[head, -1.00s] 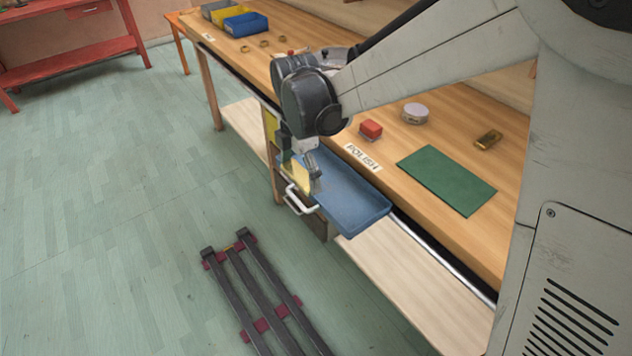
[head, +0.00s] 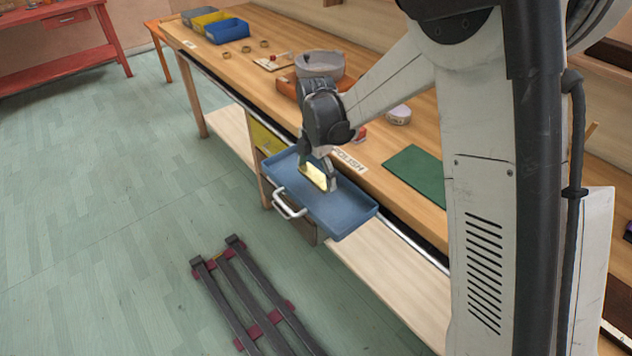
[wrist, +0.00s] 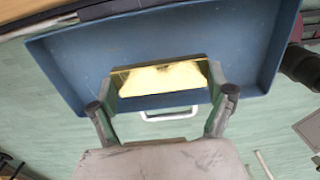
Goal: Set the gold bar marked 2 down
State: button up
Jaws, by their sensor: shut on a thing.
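The gold bar (head: 317,176) is between the fingers of my gripper (head: 324,172), over the blue tray (head: 347,221) of the pulled-out drawer. In the wrist view the gold bar (wrist: 160,78) lies across between both fingertips, with my gripper (wrist: 162,85) shut on it. The blue tray (wrist: 90,50) fills the background behind it. I cannot tell whether the bar touches the tray floor. The mark on the bar is not readable.
The drawer's white handle (head: 288,204) faces the floor side. A green mat (head: 414,172) and a POLISH label (head: 349,161) lie on the wooden bench (head: 375,150). Dark rails (head: 250,300) lie on the floor in front. The tray around the bar is empty.

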aim_at(316, 175)
jog(key=shift+f, duration=1.8)
jog(key=shift+f, duration=0.15)
jog(key=o, duration=1.6)
jog(key=shift+o, duration=0.2)
notch_tip(316, 175, up, 12)
jog(key=shift+r, duration=0.2)
